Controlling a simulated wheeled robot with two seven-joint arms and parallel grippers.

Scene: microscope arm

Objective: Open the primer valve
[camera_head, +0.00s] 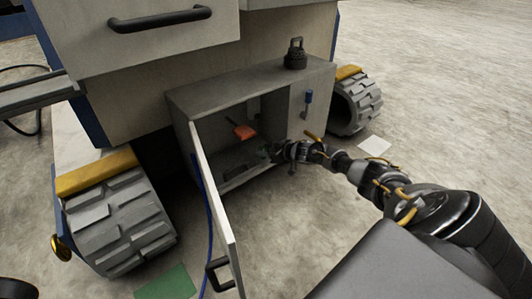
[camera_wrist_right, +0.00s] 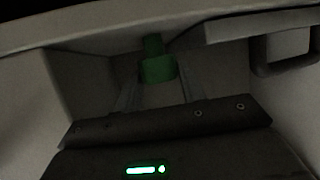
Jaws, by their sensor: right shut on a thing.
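An open grey cabinet (camera_head: 225,99) is set low between two wheels, with its pale door (camera_head: 217,205) swung out toward me. Inside it, an orange-red handle (camera_head: 244,132) shows at the back. My right gripper (camera_head: 271,153) reaches into the opening from the right, to the right of and below the orange handle. In the right wrist view the right gripper (camera_wrist_right: 157,88) is shut on a green valve handle (camera_wrist_right: 157,69) between its two fingers. Which of the handles is the primer valve is not marked. The left gripper is not in view.
A dark knobbed cap (camera_head: 295,54) stands on the cabinet top. A blue handle (camera_head: 308,98) is on its right front. Treaded wheels (camera_head: 120,225) flank the cabinet. A blue hose runs behind the door.

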